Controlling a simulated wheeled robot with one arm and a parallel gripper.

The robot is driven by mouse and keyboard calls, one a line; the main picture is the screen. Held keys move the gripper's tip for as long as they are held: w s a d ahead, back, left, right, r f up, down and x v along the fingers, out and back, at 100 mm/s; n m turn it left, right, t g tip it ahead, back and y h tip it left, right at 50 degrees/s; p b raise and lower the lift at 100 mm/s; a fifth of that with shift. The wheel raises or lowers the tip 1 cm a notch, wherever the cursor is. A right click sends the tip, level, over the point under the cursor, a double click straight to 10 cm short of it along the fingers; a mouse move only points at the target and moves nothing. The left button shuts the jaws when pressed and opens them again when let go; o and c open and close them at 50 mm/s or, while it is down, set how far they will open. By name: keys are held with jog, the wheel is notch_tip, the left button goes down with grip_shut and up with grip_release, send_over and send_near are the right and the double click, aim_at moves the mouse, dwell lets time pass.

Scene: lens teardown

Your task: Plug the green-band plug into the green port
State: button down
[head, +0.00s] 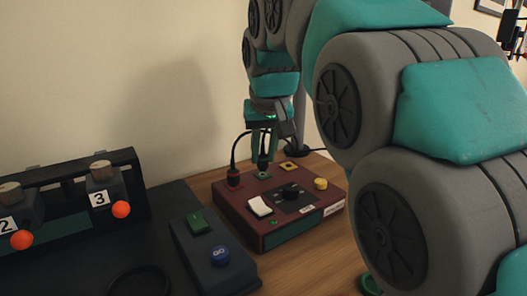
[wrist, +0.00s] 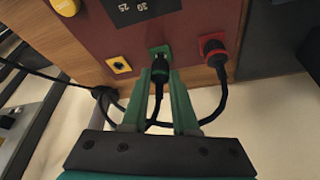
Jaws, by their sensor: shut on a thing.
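The green port (head: 262,177) is a small green square on top of a maroon box (head: 220,198); it also shows in the wrist view (wrist: 158,49). My gripper (head: 264,150) is upright above this port. In the wrist view my gripper's green fingers (wrist: 161,84) are shut on a black plug (wrist: 159,70) with a black cable. The plug's nose points at the green port and overlaps its lower part in that view. Its green band is not clear. I cannot tell whether the nose touches or enters the port.
A second black plug (wrist: 213,56) with a cable sits at the red port, beside my gripper. A yellow port (wrist: 120,65) is empty on the other side. The box also bears a white switch (head: 260,206), a dial (head: 290,193) and a yellow knob (head: 321,184). A dark button unit (head: 205,250) stands close by.

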jog(key=shift+f+b, duration=0.35)
jog(key=shift+f, duration=0.2)
dwell(0.4)
jog(key=c, duration=0.6)
grip_release()
jog(key=v, duration=0.7)
jog(key=shift+r, duration=0.3)
jog(key=shift+s, duration=0.15)
